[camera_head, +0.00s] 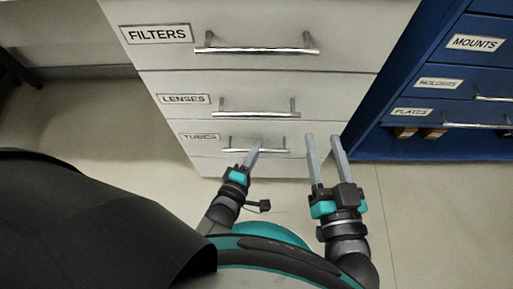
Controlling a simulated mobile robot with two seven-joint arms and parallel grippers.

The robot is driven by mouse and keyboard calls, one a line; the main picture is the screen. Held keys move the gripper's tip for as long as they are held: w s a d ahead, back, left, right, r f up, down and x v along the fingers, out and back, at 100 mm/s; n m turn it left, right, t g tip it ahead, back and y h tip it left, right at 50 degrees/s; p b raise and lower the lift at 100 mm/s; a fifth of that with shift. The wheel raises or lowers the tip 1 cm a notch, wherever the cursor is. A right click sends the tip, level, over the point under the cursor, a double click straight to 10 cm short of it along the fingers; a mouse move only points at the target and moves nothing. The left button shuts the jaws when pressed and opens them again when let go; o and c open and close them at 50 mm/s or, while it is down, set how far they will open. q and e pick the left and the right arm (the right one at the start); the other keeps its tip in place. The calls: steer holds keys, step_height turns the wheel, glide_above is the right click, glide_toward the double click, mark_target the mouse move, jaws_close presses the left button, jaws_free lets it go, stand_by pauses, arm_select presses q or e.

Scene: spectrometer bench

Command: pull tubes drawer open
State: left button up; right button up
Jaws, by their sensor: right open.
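The tubes drawer (207,146) is the lowest labelled drawer of the white cabinet and looks flush with its front. Its silver bar handle (277,151) runs across the front. My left gripper (256,146) is at the middle of this handle in the picture, its fingers overlapping the bar. The fingers are seen edge-on, so I cannot tell whether they are around the bar or only in front of it. My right gripper (322,136) is open and empty, just right of the handle, with its two fingers apart.
Above are the lenses drawer (183,88) and the filters drawer (157,53), both with bar handles and looking shut. A blue cabinet (467,80) with labelled drawers stands at the right. Bare floor (95,120) shows left of the white cabinet.

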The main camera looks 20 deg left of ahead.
arm_select(q)
jaws_close()
stand_by(0.9)
steer(key=shift+s, duration=0.1)
